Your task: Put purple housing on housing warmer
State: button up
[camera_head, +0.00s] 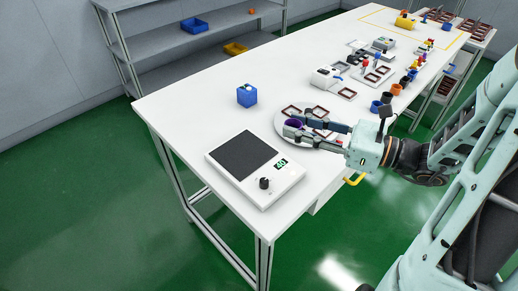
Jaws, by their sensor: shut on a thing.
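The purple housing (293,123) is small and partly hidden between the fingers of my gripper (296,125). My gripper reaches in from the right and is shut on the housing, over or near a round white plate (280,113). Whether the housing touches the plate is too small to tell. The housing warmer (278,190) is a white box with a dark square heating pad (244,154), a display and a black knob. It stands at the near left of the white table, and its pad is bare. My gripper is to the upper right of the pad, apart from it.
Several dark red frames (320,111) lie on the round plate beside my gripper. Dark and orange cups (386,98) and small devices (325,77) are farther back. Bare table (190,105) lies left of the blue box.

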jog(key=b, duration=0.2)
send_over(265, 155)
jog(key=f, duration=0.7)
jog(key=shift+s+d, duration=0.1)
jog(key=shift+d, duration=0.15)
jog(key=shift+a+f, duration=0.15)
jog(key=shift+f, duration=0.75)
jog(key=shift+a+f, duration=0.15)
jog(key=shift+f, duration=0.75)
jog(key=shift+f+b, duration=0.15)
jog(key=shift+b, duration=0.2)
jog(key=o, duration=0.8)
